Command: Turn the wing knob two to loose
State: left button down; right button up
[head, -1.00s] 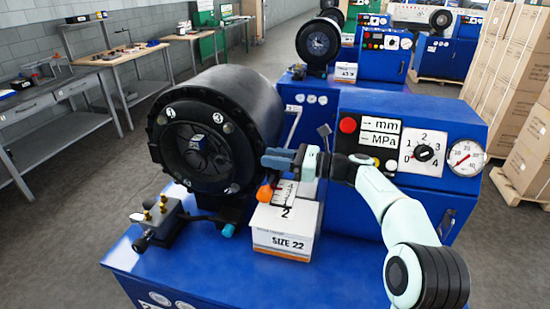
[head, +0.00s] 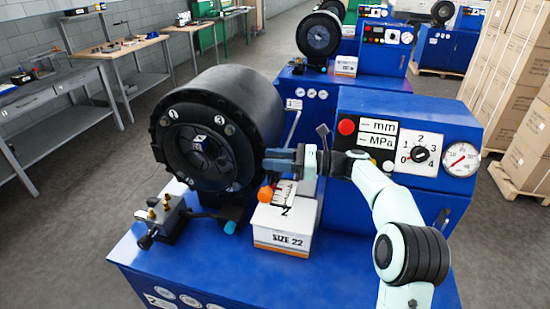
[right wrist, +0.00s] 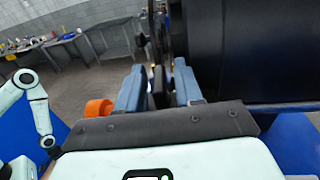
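A white plate marked 2 (head: 285,211) stands beside the black round crimper head (head: 245,105). An orange knob (head: 265,194) sits at the plate's left edge and also shows left of the fingers in the right wrist view (right wrist: 98,108). My right gripper (head: 272,160) is just above the plate and right of the crimper face. In the right wrist view its two blue-grey fingers (right wrist: 159,85) stand apart, with a narrow dark upright piece (right wrist: 159,90) between them. I cannot tell whether this piece is wing knob two. My left gripper is not in view.
A white SIZE 22 box (head: 283,238) stands on the blue bench (head: 220,268). A small vise with brass fittings (head: 163,213) and a teal-ended part (head: 230,227) are to the left. A blue control box (head: 355,108) with a gauge stands close behind my right arm.

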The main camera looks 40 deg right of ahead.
jog(key=v, duration=1.3)
jog(key=shift+d, duration=0.2)
jog(key=shift+s, duration=0.15)
